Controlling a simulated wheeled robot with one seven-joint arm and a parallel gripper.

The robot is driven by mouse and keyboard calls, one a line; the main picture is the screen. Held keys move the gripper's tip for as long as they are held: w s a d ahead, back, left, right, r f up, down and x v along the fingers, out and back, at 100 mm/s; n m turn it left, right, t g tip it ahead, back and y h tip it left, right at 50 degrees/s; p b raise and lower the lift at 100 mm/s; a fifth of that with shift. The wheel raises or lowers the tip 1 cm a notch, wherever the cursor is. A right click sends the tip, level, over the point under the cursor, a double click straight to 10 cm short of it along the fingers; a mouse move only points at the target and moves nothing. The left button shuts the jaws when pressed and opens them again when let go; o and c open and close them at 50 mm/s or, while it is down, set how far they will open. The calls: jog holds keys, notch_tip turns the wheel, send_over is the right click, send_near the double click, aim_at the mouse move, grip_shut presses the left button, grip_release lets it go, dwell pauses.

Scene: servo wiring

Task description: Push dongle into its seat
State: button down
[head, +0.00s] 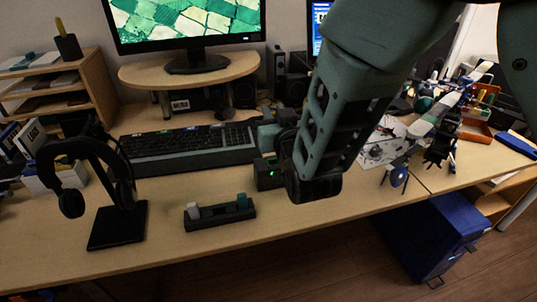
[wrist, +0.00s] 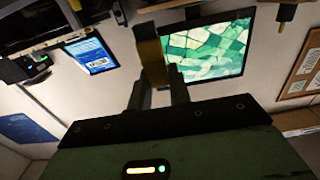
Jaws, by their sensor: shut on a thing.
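My gripper (wrist: 157,90) shows in the wrist view with its two dark fingers on either side of a dull yellow upright piece (wrist: 151,58). I take this piece to be the dongle, and it is gripped. In the head view my gripper (head: 268,133) is partly hidden behind my wrist, above the desk by the keyboard's right end. The dongle cannot be made out there. A small dark box with a green light (head: 268,174) stands on the desk just below my gripper and may hold the seat. No seat opening is clear.
A black tray (head: 220,219) with a pale and a teal piece lies near the desk's front edge. A headphone stand (head: 118,228) is at left, the keyboard (head: 185,146) behind. Papers and a robot model (head: 440,118) crowd the right. Desk between tray and stand is clear.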

notch_tip(320, 180, down, 10)
jog(key=shift+w, duration=0.15)
jog(key=c, duration=1.3)
grip_release()
jog(key=s+d+g+b, duration=0.2)
jog(key=s+g, duration=0.8)
jog(key=s, duration=0.6)
jog(key=s+d+r+n+g+h, duration=0.2)
jog(key=s+d+r+g, duration=0.1)
jog(key=s+d, duration=0.3)
jog(key=s+d+r+n+g+h, duration=0.2)
jog(key=s+d+r+g, duration=0.1)
jog(key=s, duration=0.5)
jog(key=d+g, duration=0.1)
jog(key=d, duration=0.1)
jog(key=shift+s+d+n, duration=0.3)
jog(key=shift+s+d, duration=0.05)
jog(key=shift+d, duration=0.05)
